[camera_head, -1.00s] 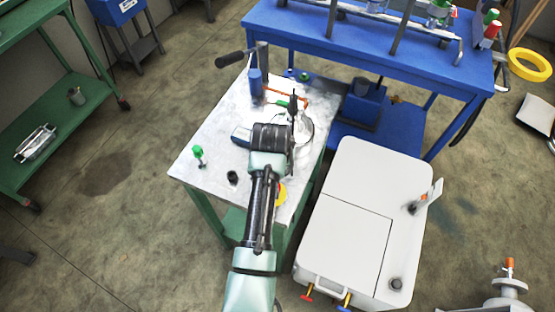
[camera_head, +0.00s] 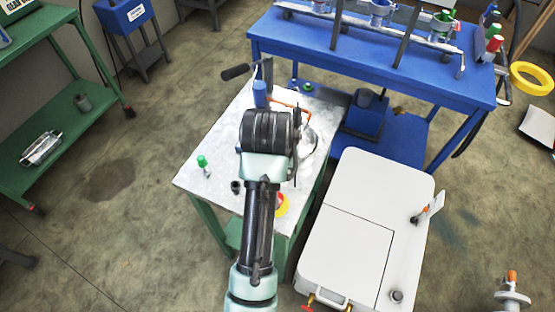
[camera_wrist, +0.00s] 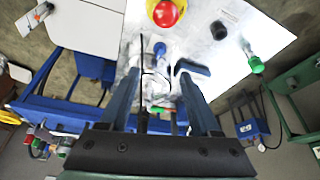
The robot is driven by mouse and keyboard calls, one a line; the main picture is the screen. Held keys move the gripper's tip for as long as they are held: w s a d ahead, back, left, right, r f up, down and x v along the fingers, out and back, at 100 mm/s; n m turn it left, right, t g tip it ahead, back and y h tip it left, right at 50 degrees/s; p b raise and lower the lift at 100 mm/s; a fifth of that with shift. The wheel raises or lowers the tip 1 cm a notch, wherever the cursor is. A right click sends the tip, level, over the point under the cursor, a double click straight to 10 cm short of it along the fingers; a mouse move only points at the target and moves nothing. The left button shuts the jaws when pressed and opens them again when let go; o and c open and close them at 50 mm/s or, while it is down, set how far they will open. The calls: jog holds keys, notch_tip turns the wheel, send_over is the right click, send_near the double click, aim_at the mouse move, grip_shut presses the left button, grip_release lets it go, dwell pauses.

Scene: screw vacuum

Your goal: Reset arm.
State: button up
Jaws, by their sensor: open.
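My arm (camera_head: 263,215) reaches over a light metal-topped table (camera_head: 215,150) in the head view. Its dark wrist joint (camera_head: 270,131) is above the tabletop and hides most of my gripper there. In the wrist view my gripper (camera_wrist: 160,78) has two dark fingers spread apart, with no object held between them. Beyond the fingers, the tabletop shows with a red button on a yellow base (camera_wrist: 166,13), a small black part (camera_wrist: 218,30) and a green-capped item (camera_wrist: 257,65).
A white cabinet (camera_head: 345,240) stands right of the table. A blue bench (camera_head: 350,50) with pipework is behind it. A green shelf (camera_head: 60,60) stands at the left. A blue upright part (camera_head: 260,94) and orange tool (camera_head: 290,105) are at the table's far end. Open floor lies left.

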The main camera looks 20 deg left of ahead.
jog(key=shift+s+r, duration=0.15)
jog(key=shift+r, duration=0.15)
dwell(0.4)
jog(key=w+d+r+m+t+p, duration=0.1)
jog(key=w+d+r+t, duration=0.25)
jog(key=r, duration=0.75)
jog(key=w+d+r+t, duration=0.2)
jog(key=r+t, duration=0.3)
jog(key=r, duration=0.6)
jog(key=w+d+r+m+t+p, duration=0.1)
jog(key=w+d+r+t, duration=0.2)
jog(key=r, duration=0.8)
jog(key=s+d+r+t, duration=0.2)
jog(key=s+r, duration=0.3)
jog(key=r, duration=0.3)
jog(key=s+d+r+t, duration=0.2)
jog(key=s+r+t, duration=0.3)
jog(key=r, duration=0.3)
jog(key=s+d+r+t+h, duration=0.1)
jog(key=s+r+t, duration=0.3)
jog(key=r, duration=0.4)
jog(key=shift+s+d+r+m+p, duration=0.3)
jog(key=shift+s+d+m, duration=0.15)
jog(key=shift+s, duration=0.35)
jog(key=shift+t, duration=0.25)
jog(key=shift+a+f, duration=0.1)
